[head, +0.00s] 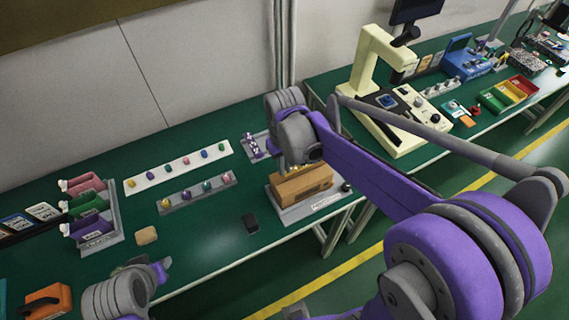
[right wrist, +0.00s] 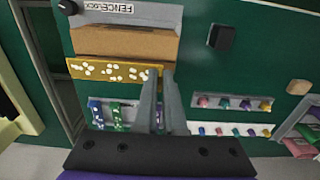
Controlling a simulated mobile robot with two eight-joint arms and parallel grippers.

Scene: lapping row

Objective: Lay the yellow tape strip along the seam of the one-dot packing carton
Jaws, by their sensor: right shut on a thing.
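The brown packing carton (head: 303,184) sits in a grey fixture on the green bench; it also shows in the right wrist view (right wrist: 125,43). I cannot make out its dot mark. In the right wrist view the yellow tape strip (right wrist: 110,71), with white blotches, runs along the carton's near edge. My right gripper (right wrist: 161,80) is shut on the strip's right end. I cannot tell whether the strip touches the carton.
The fixture's label plate (right wrist: 130,14) and a black knob (right wrist: 67,7) lie beyond the carton. A rack of patterned strips (head: 254,146) stands behind it. Rows of coloured knobs (head: 178,167), a black block (head: 250,223) and coloured bins (head: 88,205) lie to the left.

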